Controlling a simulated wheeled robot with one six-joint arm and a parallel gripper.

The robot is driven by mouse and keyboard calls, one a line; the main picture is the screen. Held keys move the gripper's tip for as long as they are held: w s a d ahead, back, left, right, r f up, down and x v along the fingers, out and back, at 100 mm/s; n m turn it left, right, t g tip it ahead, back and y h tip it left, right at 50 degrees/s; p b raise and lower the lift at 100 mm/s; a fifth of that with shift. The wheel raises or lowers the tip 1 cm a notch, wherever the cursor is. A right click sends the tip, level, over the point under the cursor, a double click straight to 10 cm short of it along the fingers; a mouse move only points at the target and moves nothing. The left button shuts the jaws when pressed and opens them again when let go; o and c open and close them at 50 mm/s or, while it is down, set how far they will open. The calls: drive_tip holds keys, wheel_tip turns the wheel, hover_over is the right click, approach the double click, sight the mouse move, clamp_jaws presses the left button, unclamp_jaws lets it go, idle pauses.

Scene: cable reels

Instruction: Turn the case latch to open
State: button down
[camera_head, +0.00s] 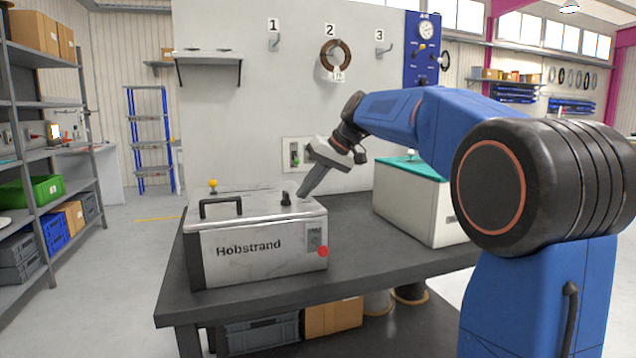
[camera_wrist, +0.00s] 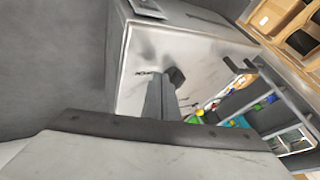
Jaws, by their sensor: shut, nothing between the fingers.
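A silver case (camera_head: 255,270) marked "Hobstrand" stands on the dark table, its lid shut. A small black knob (camera_head: 285,198) stands on the lid's right part; it also shows in the wrist view (camera_wrist: 177,76). A grey latch plate (camera_head: 314,237) is on the case's front right, with a red round spot (camera_head: 322,251) at its lower right. I cannot tell which of these is the latch. My gripper (camera_head: 301,195) is shut and empty, pointing down at the lid just right of the knob. In the wrist view the shut fingers (camera_wrist: 155,98) end close to the knob; contact is unclear.
A black handle (camera_head: 220,206) and a yellow knob (camera_head: 213,186) are on the case's left part. A white box with a teal top (camera_head: 411,205) stands behind at right. A wall socket panel (camera_head: 295,155) is behind my gripper. The table front right of the case is clear.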

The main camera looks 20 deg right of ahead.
sight(288, 198)
drive_tip(key=shift+a, duration=0.95)
drive_tip(key=shift+s+a+m+t+h, duration=0.15)
drive_tip(key=shift+m+t+h, duration=0.1)
drive_tip(key=shift+m, duration=0.25)
drive_tip(key=shift+s+a+m+t+h, duration=0.15)
drive_tip(key=shift+m+t+h, duration=0.1)
drive_tip(key=shift+m, duration=0.25)
drive_tip(key=shift+s+a+m+t+h, duration=0.2)
drive_tip(key=shift+m+t+h, duration=0.15)
drive_tip(key=shift+m, duration=0.45)
drive_tip(key=m+h, duration=0.1)
drive_tip(key=a+m+h, duration=0.1)
drive_tip(key=m, duration=0.1)
drive_tip(key=a+m+t+h, duration=0.1)
drive_tip(key=m, duration=0.1)
drive_tip(key=shift+s, duration=0.35)
drive_tip(key=m+h, duration=0.1)
drive_tip(key=m, duration=0.1)
drive_tip(key=a+m+h, duration=0.1)
drive_tip(key=m+h, duration=0.1)
drive_tip(key=shift+a, duration=0.1)
drive_tip(key=m+h, duration=0.1)
drive_tip(key=m, duration=0.1)
drive_tip(key=a+m+g+h, duration=0.1)
drive_tip(key=m, duration=0.1)
drive_tip(key=shift+w, duration=0.2)
drive_tip(key=shift+a, duration=0.1)
drive_tip(key=shift+w+a, duration=0.15)
